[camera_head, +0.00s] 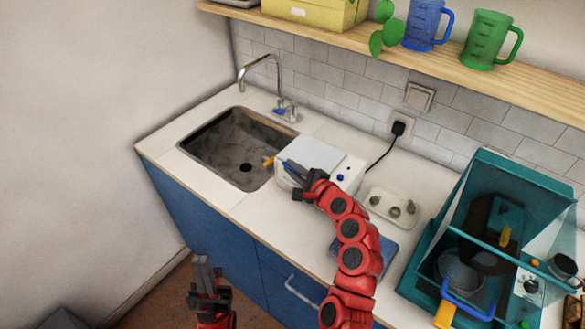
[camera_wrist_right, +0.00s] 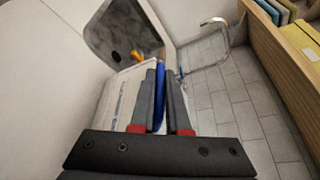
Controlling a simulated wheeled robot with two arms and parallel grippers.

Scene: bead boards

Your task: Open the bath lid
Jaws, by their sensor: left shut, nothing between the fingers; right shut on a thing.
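The bath is a white box (camera_head: 349,168) on the counter beside the sink, with a dark round knob and a blue knob on its front. Its pale flat lid (camera_head: 318,150) appears to lie level on top. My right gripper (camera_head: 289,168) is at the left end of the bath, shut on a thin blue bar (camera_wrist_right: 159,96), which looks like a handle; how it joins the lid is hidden. An orange piece (camera_head: 268,161) sticks out toward the sink and also shows in the right wrist view (camera_wrist_right: 137,56). My left gripper (camera_head: 204,268) is shut and empty, low in front of the cabinet.
The sink (camera_head: 192,151) with its faucet (camera_head: 262,60) is left of the bath. A black cable runs to the wall plug (camera_head: 398,128). A white knobbed holder (camera_head: 393,206) and a teal clear-walled enclosure (camera_head: 484,156) stand right. A wooden shelf (camera_head: 340,45) hangs above.

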